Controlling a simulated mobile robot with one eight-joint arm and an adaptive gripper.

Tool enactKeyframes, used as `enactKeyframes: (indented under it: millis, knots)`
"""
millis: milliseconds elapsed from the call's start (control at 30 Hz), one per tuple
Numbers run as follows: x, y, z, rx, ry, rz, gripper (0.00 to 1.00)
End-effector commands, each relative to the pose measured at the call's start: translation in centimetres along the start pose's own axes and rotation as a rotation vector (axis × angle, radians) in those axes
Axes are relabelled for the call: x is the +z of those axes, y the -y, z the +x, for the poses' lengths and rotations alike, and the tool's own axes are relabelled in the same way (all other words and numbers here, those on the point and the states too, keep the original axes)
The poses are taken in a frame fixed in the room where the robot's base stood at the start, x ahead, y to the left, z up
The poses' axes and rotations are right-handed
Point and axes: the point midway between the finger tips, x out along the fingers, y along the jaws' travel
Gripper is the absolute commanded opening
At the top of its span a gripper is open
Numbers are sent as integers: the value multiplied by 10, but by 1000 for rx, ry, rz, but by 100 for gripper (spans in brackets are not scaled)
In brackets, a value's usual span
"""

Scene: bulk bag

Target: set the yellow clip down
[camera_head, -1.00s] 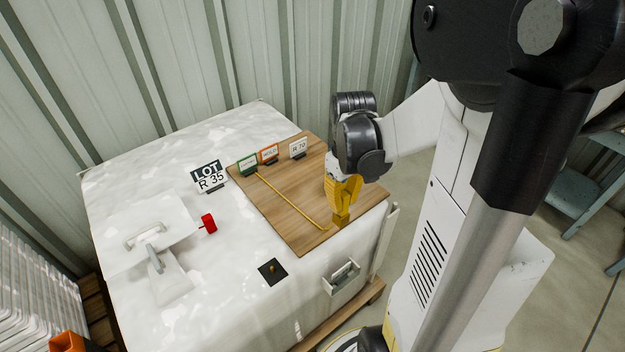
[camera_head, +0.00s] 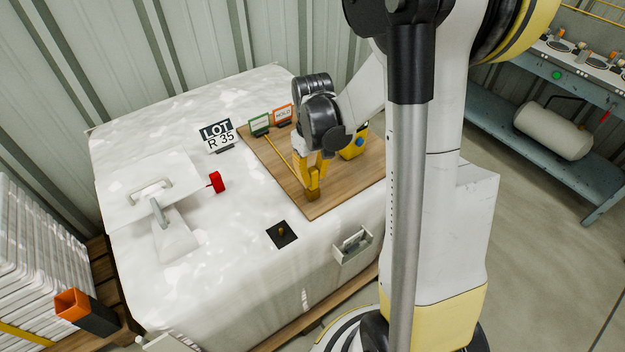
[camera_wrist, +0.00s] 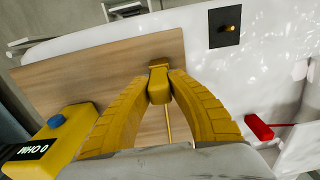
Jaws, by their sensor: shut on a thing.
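The yellow clip (camera_head: 313,194) is between the fingertips of my gripper (camera_head: 313,180), over the front part of the wooden board (camera_head: 350,183). In the wrist view the clip (camera_wrist: 159,84) is a small yellow block pinched between the two curved yellow fingers. It is at or just above the board; I cannot tell whether it touches. A thin yellow line (camera_head: 278,151) runs over the board from near the green-framed sign (camera_head: 260,124) towards the clip.
A yellow ohm meter (camera_wrist: 72,135) with a blue knob stands on the board beside my gripper. An orange-framed sign (camera_head: 283,115) stands at the back. On the white bag (camera_head: 190,270) are a LOT R 35 sign (camera_head: 217,135), a red knob (camera_head: 217,182) and a black studded plate (camera_head: 281,235).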

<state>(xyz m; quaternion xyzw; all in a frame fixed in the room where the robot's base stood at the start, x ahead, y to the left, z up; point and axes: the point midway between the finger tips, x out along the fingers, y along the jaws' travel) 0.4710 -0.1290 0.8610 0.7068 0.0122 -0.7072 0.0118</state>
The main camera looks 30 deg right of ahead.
Motion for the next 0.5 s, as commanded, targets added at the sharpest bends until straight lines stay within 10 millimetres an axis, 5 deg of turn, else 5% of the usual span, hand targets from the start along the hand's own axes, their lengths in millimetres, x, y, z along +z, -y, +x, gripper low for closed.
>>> enactKeyframes:
  millis: [333,367,400,500]
  knots:
    - [0,0,4,0,0,0,0]
    - [0,0,3,0,0,0,30]
    - [0,0,2,0,0,0,39]
    - [0,0,2,0,0,0,39]
